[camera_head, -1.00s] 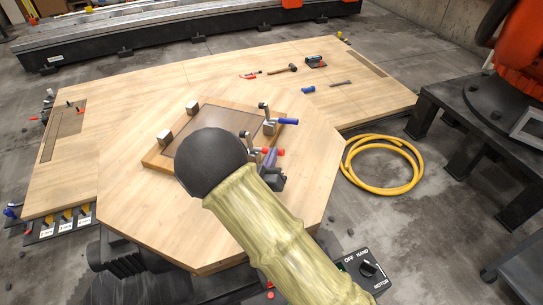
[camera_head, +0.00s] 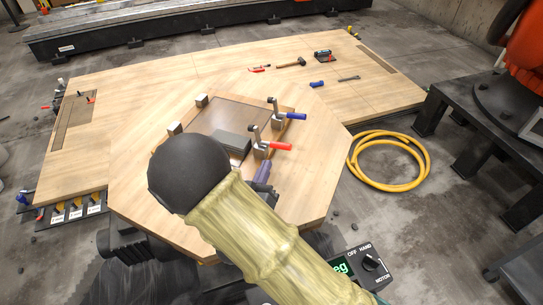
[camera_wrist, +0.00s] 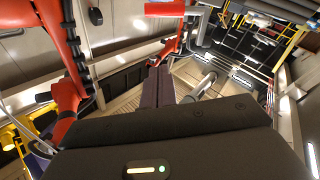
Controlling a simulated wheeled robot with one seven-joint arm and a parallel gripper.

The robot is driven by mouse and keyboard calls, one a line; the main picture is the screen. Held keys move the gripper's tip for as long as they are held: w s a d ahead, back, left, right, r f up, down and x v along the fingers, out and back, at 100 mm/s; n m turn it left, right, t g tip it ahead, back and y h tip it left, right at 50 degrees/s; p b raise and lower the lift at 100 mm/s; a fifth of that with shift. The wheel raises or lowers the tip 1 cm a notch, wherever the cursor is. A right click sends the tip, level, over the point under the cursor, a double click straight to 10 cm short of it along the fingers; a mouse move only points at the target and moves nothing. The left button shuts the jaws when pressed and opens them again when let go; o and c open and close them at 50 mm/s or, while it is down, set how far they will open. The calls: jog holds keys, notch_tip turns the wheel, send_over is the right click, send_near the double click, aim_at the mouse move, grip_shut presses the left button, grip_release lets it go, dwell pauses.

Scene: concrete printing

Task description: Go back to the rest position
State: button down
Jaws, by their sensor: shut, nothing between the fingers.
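My gripper (camera_wrist: 158,88) shows in the wrist view as two dark purple-brown fingers pressed together, with nothing between them. It points away into the room, with no object close to its tips. In the head view my arm, with a black rounded joint and a tan sleeve, crosses in front of the wooden table (camera_head: 150,110). A purple piece sticks out beside the sleeve, probably my fingertips; the rest of the gripper is hidden there.
A framed board (camera_head: 220,112) on the table carries a grey block (camera_head: 232,143), with a red-handled clamp (camera_head: 272,147) and a blue-handled clamp (camera_head: 285,115) beside it. A hammer (camera_head: 292,63) lies farther back. A yellow hose (camera_head: 390,184) coils on the floor. An orange machine (camera_head: 525,60) stands right.

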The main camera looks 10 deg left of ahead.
jog(key=shift+s+a+f, duration=0.1)
jog(key=shift+s+a, duration=0.1)
jog(key=shift+s, duration=0.5)
jog(key=w+d+f+m+g+y, duration=0.2)
jog(key=w+d+m+g+y, duration=0.1)
jog(key=w+d+g, duration=0.55)
jog(key=s+d+r+g, duration=0.2)
jog(key=s+d+g, duration=0.2)
jog(key=s+d, duration=0.45)
jog(key=s+d+r+g, duration=0.2)
jog(key=s+d+g, duration=0.2)
jog(key=s+d, duration=0.45)
notch_tip(320, 180, up, 13)
jog(key=p, duration=1.4)
jog(key=shift+w+r, duration=0.2)
jog(key=shift+w, duration=0.15)
